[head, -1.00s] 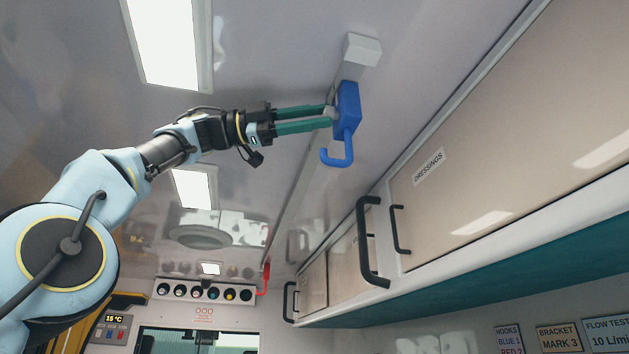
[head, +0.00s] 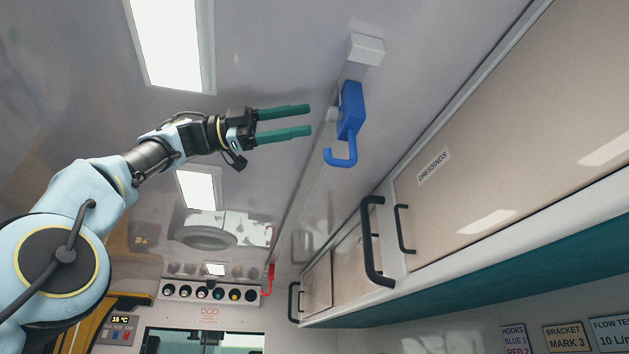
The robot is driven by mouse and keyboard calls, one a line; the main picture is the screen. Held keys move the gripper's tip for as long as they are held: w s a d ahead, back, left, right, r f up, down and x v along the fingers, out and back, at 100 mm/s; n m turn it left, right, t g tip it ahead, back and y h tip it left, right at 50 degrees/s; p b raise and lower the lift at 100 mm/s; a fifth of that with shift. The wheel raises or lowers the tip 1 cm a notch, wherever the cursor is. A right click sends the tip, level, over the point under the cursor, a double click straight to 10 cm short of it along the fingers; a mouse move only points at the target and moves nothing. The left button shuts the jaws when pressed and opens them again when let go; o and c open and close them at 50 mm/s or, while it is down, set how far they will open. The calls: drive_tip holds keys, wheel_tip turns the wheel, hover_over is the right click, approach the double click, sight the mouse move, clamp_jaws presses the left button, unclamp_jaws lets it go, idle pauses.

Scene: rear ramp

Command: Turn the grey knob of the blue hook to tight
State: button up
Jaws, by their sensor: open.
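The blue hook (head: 351,112) hangs from a rail on the ceiling, with its curved end pointing down and to the left. Its grey knob (head: 332,115) shows as a small pale shape at the left side of the blue block. Its setting cannot be read. My gripper (head: 309,119) is to the left of the knob, with its two green fingers pointing right. It is open and empty, and a small gap shows between the fingertips and the knob.
The ceiling rail (head: 295,205) runs back to a red hook (head: 268,278). Overhead cupboards with a DRESSINGS door (head: 470,150) and black handles (head: 372,240) fill the right side. The ceiling left of the hook is clear around my gripper.

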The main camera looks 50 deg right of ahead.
drive_tip(key=v, duration=0.6)
drive_tip(key=shift+w+a+p, duration=0.15)
drive_tip(key=shift+p, duration=0.15)
